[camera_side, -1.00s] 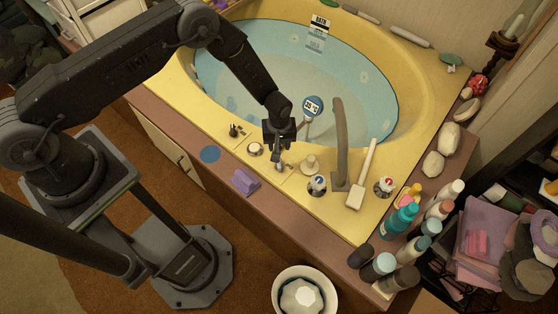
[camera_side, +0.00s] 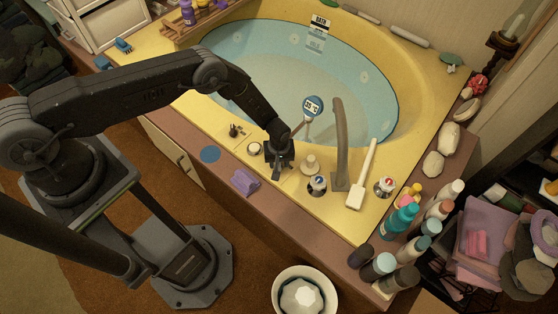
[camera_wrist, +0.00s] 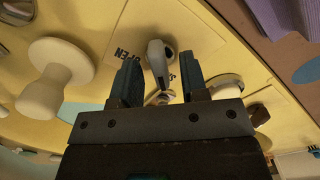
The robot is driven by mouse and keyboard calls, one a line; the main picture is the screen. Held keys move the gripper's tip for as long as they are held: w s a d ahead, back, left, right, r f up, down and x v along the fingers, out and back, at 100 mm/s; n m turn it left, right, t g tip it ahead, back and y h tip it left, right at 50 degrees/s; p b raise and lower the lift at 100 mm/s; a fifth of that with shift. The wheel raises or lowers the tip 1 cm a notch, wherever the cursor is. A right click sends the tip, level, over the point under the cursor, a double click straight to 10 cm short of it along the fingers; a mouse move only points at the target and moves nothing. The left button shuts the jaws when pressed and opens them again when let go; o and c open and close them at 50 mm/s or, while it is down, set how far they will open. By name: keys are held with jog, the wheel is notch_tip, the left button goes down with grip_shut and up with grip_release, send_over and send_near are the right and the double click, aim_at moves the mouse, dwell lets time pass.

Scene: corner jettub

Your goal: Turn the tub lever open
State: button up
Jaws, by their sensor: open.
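The tub lever (camera_wrist: 157,62) is a small grey metal handle on the yellow tub rim. In the wrist view it stands out between my two fingers, with gaps on both sides. Printed "OPEN" lettering (camera_wrist: 130,65) is on the rim, left of the lever and partly hidden behind the left finger. My gripper (camera_wrist: 162,82) is open, its dark fingers on either side of the lever. In the side view my gripper (camera_side: 280,166) is low over the front rim and hides most or all of the lever. Contact cannot be told.
A pale knob (camera_wrist: 48,75) stands left of the lever in the wrist view. In the side view, a tall curved spout (camera_side: 339,145) and a white-handled brush (camera_side: 362,178) are to the right. A purple sponge (camera_side: 244,182) lies on the front ledge. A round thermometer (camera_side: 313,106) is behind.

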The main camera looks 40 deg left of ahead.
grip_shut()
jog(key=shift+m, duration=0.4)
jog(key=m, duration=0.8)
jog(key=shift+m, duration=0.3)
jog(key=m, duration=0.4)
jog(key=shift+m, duration=2.2)
